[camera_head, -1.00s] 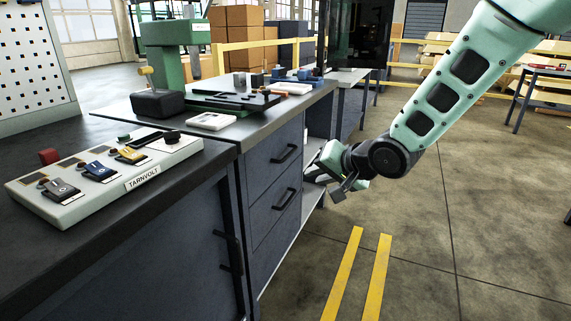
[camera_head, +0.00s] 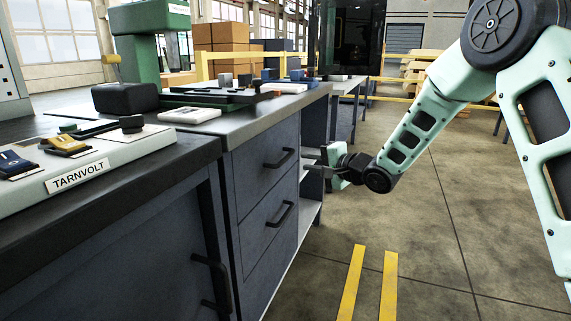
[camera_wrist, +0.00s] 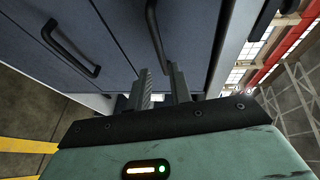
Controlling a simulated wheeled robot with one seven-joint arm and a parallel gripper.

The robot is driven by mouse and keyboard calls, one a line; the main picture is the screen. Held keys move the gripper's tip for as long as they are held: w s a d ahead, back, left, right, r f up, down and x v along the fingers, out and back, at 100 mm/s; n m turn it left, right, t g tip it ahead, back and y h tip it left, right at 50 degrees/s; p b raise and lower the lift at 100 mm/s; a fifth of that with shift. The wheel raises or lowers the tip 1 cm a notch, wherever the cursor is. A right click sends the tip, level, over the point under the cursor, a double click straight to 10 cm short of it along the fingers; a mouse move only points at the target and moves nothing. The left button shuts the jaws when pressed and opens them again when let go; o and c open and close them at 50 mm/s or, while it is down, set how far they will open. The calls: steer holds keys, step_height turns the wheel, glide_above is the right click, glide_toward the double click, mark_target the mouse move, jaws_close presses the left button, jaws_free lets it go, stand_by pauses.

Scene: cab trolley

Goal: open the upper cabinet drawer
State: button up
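The upper drawer (camera_head: 262,175) is the top dark blue-grey front of the cabinet and looks flush, so closed. Its black bar handle (camera_head: 280,158) is a little left of my gripper (camera_head: 309,166) in the head view. In the wrist view the upper handle (camera_wrist: 154,32) shows ahead of my gripper (camera_wrist: 161,76), its near end in line with the gap between the fingers. The fingers are apart and hold nothing. I cannot tell whether the fingertips reach around the handle. The lower drawer (camera_head: 262,245) looks closed, with its own handle (camera_head: 281,214).
The worktop (camera_head: 240,124) above carries a tray and small items. An open shelf (camera_head: 308,217) is beside the drawers. A nearer cabinet (camera_head: 165,260) with handles stands front left, a TARNVOLT panel (camera_head: 80,175) on top. The floor (camera_head: 430,240) to the right is clear.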

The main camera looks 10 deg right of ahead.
mark_target(287, 159)
steer(key=b+x, duration=0.2)
steer(key=x, duration=0.7)
steer(key=shift+w+a+f, duration=0.15)
steer(key=shift+w+a, duration=0.1)
steer(key=shift+w, duration=0.05)
jaws_close()
